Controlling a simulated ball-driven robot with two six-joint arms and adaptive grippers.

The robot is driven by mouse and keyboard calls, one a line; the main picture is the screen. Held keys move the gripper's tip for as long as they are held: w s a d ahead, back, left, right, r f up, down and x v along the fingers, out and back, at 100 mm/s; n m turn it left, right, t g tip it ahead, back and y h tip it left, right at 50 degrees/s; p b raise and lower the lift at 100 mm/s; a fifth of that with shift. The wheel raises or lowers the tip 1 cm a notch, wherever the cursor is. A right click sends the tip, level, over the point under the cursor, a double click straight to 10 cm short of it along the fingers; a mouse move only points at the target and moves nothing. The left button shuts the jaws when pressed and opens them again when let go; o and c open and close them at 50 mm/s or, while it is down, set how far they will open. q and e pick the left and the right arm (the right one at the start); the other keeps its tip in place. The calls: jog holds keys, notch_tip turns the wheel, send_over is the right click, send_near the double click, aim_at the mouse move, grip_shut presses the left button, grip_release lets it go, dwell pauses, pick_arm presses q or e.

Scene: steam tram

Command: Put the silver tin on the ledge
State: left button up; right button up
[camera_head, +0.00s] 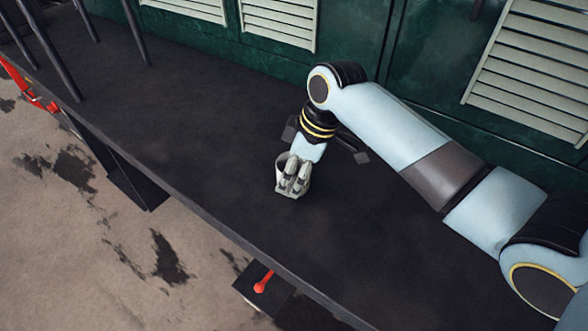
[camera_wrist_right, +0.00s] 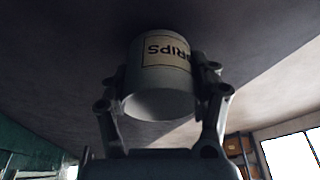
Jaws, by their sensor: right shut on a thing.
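The silver tin (camera_head: 281,168) is in my right gripper (camera_head: 295,180), over the dark ledge (camera_head: 190,120) near its middle. In the right wrist view the tin (camera_wrist_right: 160,78) shows a pale label with dark letters, upside down, and its open end faces the camera. The fingers of the right gripper (camera_wrist_right: 165,95) are shut on the tin from both sides. The tin's far end is at or very close to the dark ledge surface; I cannot tell whether it touches. My left gripper is not in view.
A green wall with louvred panels (camera_head: 280,20) runs along the ledge's back. Dark posts (camera_head: 137,35) stand at the far left. The ledge's front edge drops to stained ground (camera_head: 120,230). A red-knobbed lever (camera_head: 262,282) sits below the edge. The ledge left of the tin is clear.

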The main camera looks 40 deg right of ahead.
jog(key=o, duration=1.3)
jog(key=shift+f, duration=0.1)
